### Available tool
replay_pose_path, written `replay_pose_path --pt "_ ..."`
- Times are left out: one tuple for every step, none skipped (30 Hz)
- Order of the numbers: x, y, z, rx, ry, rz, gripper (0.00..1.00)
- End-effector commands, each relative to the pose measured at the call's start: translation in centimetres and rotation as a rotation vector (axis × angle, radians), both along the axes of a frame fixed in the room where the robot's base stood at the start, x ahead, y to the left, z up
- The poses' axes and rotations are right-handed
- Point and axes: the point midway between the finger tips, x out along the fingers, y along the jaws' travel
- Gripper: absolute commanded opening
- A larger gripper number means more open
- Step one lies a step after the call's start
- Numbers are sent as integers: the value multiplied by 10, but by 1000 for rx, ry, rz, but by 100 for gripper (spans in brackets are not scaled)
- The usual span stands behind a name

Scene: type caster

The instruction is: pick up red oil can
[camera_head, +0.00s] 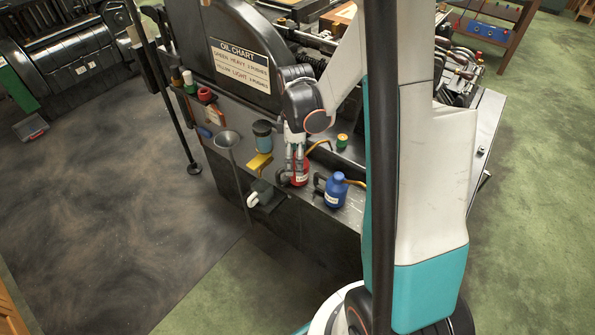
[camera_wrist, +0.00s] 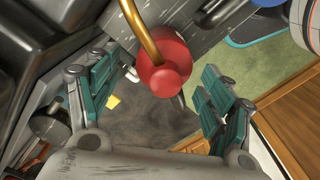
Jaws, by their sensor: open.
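The red oil can (camera_head: 301,176) stands on the machine's side ledge, partly hidden behind my gripper (camera_head: 295,158). In the wrist view the red oil can (camera_wrist: 163,66) shows its rounded red body and a brass spout running up and to the left. The teal-padded fingers of my gripper (camera_wrist: 158,88) are spread apart, one on each side of the can, with gaps between them and it. The gripper is open and points down at the can in the head view. Whether any finger touches the can is not clear.
A blue oil can (camera_head: 335,189) stands close by on the right. A dark jar (camera_head: 262,135), a grey funnel (camera_head: 227,139) and a yellow item (camera_head: 258,161) are to the left. The oil chart panel (camera_head: 240,65) rises behind. Open floor (camera_head: 120,190) lies at the left.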

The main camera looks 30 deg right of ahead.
Motion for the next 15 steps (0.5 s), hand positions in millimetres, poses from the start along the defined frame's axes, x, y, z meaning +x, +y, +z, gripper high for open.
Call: replay_pose_path --pt "0 0 -4 0 0 0 74" --pt "-1 0 -7 0 0 0 74" --pt "-1 -1 -11 0 0 0 74" --pt "-2 -1 -15 0 0 0 74" --pt "-3 -1 -20 0 0 0 74" --pt "-4 -2 -26 0 0 0 74" --pt "-5 -2 -31 0 0 0 74" --pt "-5 -2 -36 0 0 0 74" --pt "-5 -2 -41 0 0 0 74" --pt "-5 -2 -45 0 0 0 74" --pt "-5 -2 -48 0 0 0 74" --pt "-5 -2 -50 0 0 0 74" --pt "-5 -2 -51 0 0 0 74" --pt "-5 -2 -51 0 0 0 74" --pt "-5 -2 -51 0 0 0 74"
